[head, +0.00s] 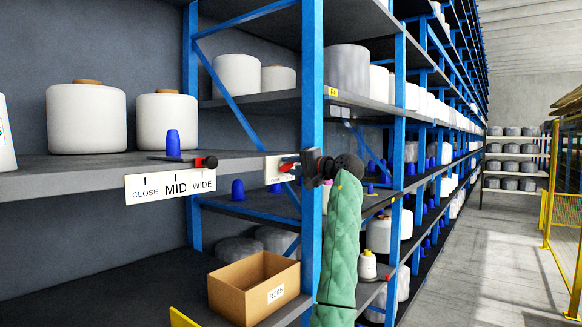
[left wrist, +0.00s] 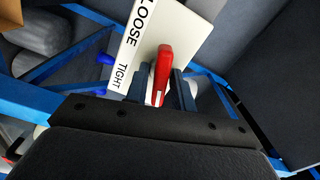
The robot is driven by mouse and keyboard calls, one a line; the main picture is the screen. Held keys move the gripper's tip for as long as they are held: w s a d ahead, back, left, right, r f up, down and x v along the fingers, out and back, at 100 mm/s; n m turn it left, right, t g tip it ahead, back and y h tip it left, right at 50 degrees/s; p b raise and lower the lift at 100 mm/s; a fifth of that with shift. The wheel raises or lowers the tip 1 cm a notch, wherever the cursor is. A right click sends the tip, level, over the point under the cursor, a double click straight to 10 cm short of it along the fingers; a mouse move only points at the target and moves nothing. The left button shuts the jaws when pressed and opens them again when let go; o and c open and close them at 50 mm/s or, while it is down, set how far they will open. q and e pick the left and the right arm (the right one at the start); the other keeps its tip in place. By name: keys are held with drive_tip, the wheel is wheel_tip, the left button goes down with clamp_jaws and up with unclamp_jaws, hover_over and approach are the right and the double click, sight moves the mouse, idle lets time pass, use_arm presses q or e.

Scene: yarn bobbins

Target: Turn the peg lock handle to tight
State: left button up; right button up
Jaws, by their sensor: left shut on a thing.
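The peg lock handle (left wrist: 163,70) is a red lever in front of a white plate (left wrist: 143,45) lettered LOOSE and TIGHT. It stands between the two dark fingers of my left gripper (left wrist: 160,88), which is shut on it. Which word the handle points to is not clear. In the head view the red handle (head: 287,167) shows small beside its white plate (head: 272,172) at the blue upright. My left gripper (head: 302,166) reaches it from the right, on my green-sleeved arm. My right gripper is not in view.
White bobbins (head: 87,120) stand on the shelves. A cardboard box (head: 240,298) sits below. The aisle (head: 490,270) at right is clear.

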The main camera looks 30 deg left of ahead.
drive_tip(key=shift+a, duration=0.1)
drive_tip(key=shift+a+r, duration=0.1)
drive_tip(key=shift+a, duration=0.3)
